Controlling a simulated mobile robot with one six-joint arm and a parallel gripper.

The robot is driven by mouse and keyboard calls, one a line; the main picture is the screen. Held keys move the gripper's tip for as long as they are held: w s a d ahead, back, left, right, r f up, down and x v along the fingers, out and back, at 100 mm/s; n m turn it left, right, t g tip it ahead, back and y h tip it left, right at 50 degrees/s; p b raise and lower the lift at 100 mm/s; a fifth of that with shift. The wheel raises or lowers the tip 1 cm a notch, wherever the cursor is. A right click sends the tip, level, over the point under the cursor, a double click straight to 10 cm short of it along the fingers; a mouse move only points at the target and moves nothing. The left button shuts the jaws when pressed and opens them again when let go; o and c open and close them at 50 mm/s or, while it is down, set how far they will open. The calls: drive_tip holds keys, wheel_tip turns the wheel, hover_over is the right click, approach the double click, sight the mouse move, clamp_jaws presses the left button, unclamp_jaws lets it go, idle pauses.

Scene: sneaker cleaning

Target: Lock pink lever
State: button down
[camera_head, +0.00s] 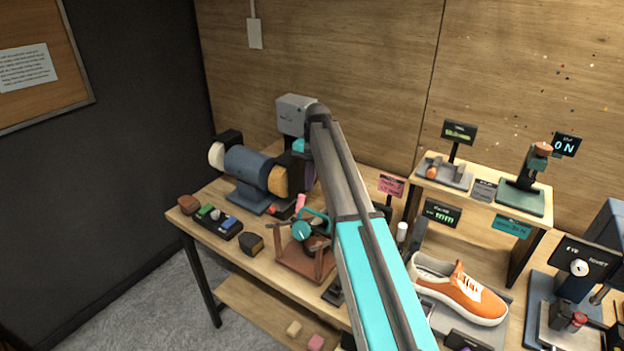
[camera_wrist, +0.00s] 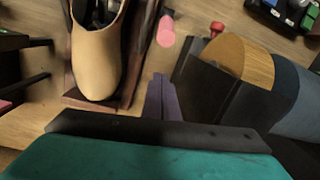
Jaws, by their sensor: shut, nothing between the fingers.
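The pink lever (camera_wrist: 166,32) shows in the wrist view as a pink rounded grip beside the tan shoe last (camera_wrist: 97,55) and its dark wooden stand. In the head view the lever (camera_head: 300,202) is a small pink upright piece at the back of the red-brown stand (camera_head: 318,263). My gripper (camera_wrist: 161,84) shows as narrow purple fingers shut together, with nothing between them. Its tips lie below the lever in the wrist picture, with a visible gap. In the head view my gripper (camera_head: 309,182) is partly hidden behind my arm, close to the bench grinder.
The bench grinder (camera_head: 250,170) stands close left of my gripper; its tan wheel (camera_wrist: 243,60) and a red knob (camera_wrist: 217,27) show in the wrist view. A button box (camera_head: 217,221) lies at the table's left. An orange sneaker (camera_head: 458,290) is right of my arm.

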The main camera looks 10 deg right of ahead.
drive_tip(key=shift+s+a+r, duration=0.2)
drive_tip(key=shift+s+a, duration=0.35)
drive_tip(key=shift+s, duration=0.25)
drive_tip(key=shift+s+a+r, duration=0.15)
drive_tip(key=shift+s+a, duration=0.4)
drive_tip(key=shift+s, duration=0.2)
drive_tip(key=shift+s+d, duration=0.1)
drive_tip(key=shift+d, duration=0.05)
